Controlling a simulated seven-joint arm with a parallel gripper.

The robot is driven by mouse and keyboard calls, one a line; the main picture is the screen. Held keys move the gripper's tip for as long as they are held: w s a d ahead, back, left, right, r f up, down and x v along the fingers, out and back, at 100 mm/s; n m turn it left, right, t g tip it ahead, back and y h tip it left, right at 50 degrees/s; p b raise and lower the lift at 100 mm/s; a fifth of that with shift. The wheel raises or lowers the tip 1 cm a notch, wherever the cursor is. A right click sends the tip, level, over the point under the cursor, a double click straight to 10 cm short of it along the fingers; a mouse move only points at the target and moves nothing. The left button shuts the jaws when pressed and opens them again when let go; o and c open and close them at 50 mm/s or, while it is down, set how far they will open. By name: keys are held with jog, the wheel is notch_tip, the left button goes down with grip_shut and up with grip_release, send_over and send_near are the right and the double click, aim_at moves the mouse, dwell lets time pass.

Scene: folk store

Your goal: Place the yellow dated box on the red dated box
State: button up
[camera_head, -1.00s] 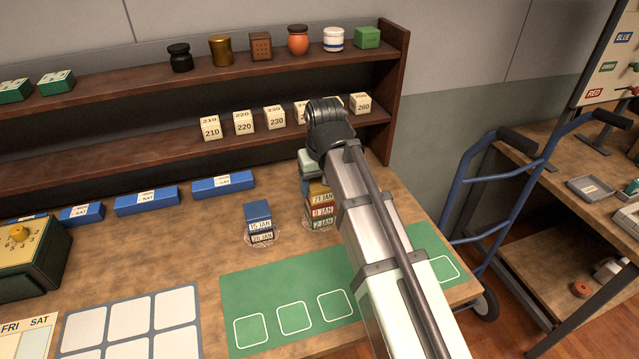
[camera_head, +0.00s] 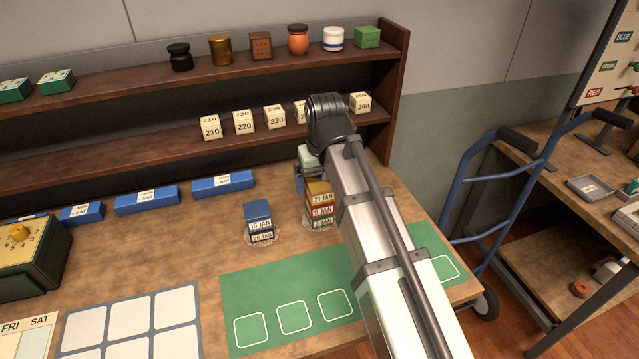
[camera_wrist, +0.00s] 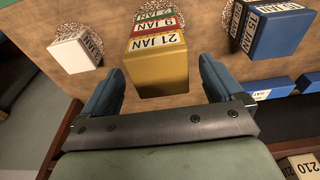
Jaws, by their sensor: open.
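The yellow dated box (camera_head: 319,187), marked 21 JAN, sits on top of the red dated box (camera_head: 321,211). A green dated box (camera_head: 322,223) is at the bottom of this stack. In the wrist view the yellow box (camera_wrist: 157,68) lies ahead of and partly between my fingers, with the red box (camera_wrist: 158,22) beyond its lettered edge. My gripper (camera_wrist: 160,68) is open, with a visible gap on each side of the yellow box. In the head view my gripper (camera_head: 300,180) is just behind and left of the stack, partly hidden by my arm.
A blue dated box (camera_head: 257,212) tops a stack left of the yellow one. A white dated box (camera_wrist: 75,52) stands on the other side, hidden in the head view. The shelf (camera_head: 170,147) is close behind my gripper. A green mat (camera_head: 275,292) lies in front.

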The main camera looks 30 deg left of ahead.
aim_at(323, 187)
notch_tip(323, 187, up, 11)
jog(key=s+d, duration=0.1)
dwell(0.4)
jog(key=shift+d+f, duration=0.1)
jog(key=shift+d, duration=0.05)
